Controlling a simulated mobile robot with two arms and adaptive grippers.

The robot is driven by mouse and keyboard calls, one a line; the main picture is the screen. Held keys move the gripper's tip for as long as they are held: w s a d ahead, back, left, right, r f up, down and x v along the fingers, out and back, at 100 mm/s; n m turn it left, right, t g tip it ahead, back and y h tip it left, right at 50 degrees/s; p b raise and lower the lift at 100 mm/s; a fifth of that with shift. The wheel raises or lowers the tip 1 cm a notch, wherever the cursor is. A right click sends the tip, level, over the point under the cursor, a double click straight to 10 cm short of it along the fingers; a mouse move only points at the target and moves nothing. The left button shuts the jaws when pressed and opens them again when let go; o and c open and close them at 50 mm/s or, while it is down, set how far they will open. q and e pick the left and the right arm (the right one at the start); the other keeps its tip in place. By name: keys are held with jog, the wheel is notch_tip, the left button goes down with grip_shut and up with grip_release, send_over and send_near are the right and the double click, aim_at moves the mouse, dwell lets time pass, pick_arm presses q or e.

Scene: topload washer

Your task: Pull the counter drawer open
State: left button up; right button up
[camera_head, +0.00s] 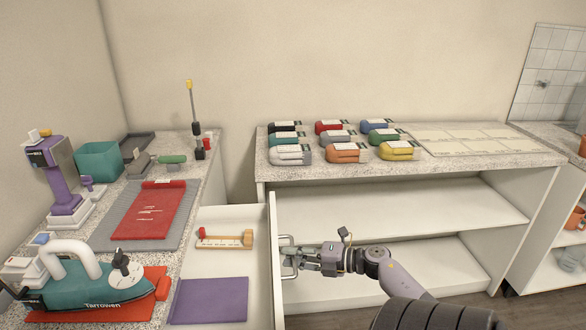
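The counter drawer (262,212) stands pulled out from the left counter, toward the right of the picture. Its white front panel (273,225) faces right and carries a metal bar handle (287,238). The fingertips are small and partly overlap the handle. My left gripper is not in view.
Open white shelves (430,210) stand behind my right arm.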

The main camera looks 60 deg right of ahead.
jog(key=shift+o, duration=1)
jog(key=v, duration=1.2)
